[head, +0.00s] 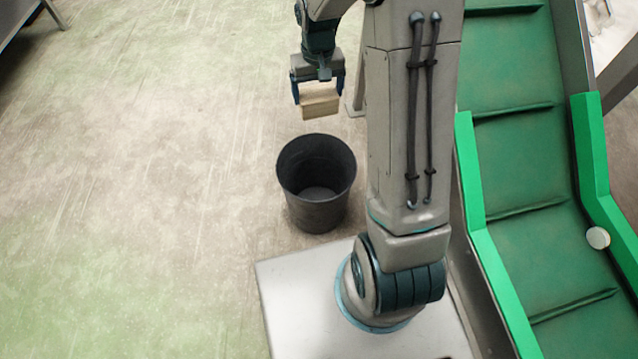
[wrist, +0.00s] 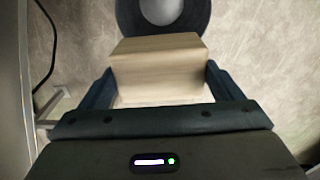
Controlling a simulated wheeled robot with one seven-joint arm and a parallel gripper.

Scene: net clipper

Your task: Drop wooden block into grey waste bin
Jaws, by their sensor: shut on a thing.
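My gripper (head: 319,92) is shut on the wooden block (head: 320,104), a pale tan box held between its two fingers. The block also shows in the wrist view (wrist: 158,68), with a finger on each side. The grey waste bin (head: 317,212) stands upright on the floor, dark and open at the top, and looks empty. In the head view the block appears above the bin's far rim in the picture, apart from it. In the wrist view part of the bin (wrist: 196,22) shows beyond the block, which hides some of it.
A green conveyor (head: 525,160) with raised cleats and bright green side guards runs along the right. A small white round object (head: 598,238) lies on it. A table edge (head: 20,18) shows at the top left. The floor (head: 140,170) left of the bin is clear.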

